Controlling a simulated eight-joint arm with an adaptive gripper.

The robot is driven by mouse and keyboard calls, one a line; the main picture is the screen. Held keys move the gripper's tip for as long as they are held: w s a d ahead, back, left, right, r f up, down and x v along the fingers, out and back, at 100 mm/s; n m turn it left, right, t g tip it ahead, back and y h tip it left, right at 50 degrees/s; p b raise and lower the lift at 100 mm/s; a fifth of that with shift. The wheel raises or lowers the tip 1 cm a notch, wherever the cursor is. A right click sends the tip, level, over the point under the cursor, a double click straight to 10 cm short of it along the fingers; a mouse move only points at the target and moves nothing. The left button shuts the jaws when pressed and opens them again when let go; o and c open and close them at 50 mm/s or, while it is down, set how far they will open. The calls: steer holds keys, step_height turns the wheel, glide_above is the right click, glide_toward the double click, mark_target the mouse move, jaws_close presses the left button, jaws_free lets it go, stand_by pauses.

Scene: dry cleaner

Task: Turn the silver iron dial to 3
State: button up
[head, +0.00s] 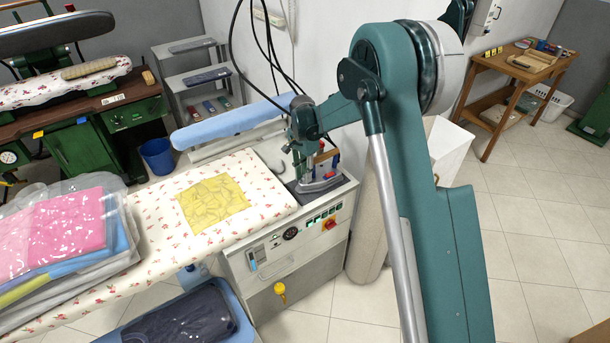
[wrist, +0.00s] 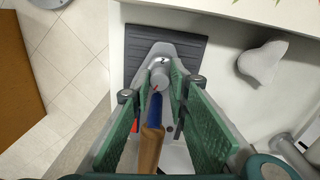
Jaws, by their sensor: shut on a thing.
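The iron's blue and brown handle (wrist: 153,135) runs between the fingers. In the head view my gripper (head: 304,165) is partly hidden above the iron.
A flowered ironing board (head: 150,245) with a yellow cloth (head: 213,200) lies to the left. A blue sleeve board (head: 225,122) is behind. Black cables (head: 268,55) hang near my wrist. The station's front panel (head: 285,250) carries switches and a gauge.

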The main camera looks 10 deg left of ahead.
steer(key=shift+m+b, duration=0.55)
steer(key=shift+m, duration=0.75)
steer(key=o, duration=0.9)
steer(key=shift+r, duration=0.15)
steer(key=shift+w+a+r, duration=0.1)
steer(key=shift+w+r, duration=0.05)
steer(key=shift+r, duration=2.8)
steer(key=shift+w+a+r, duration=0.1)
steer(key=shift+r, duration=2.85)
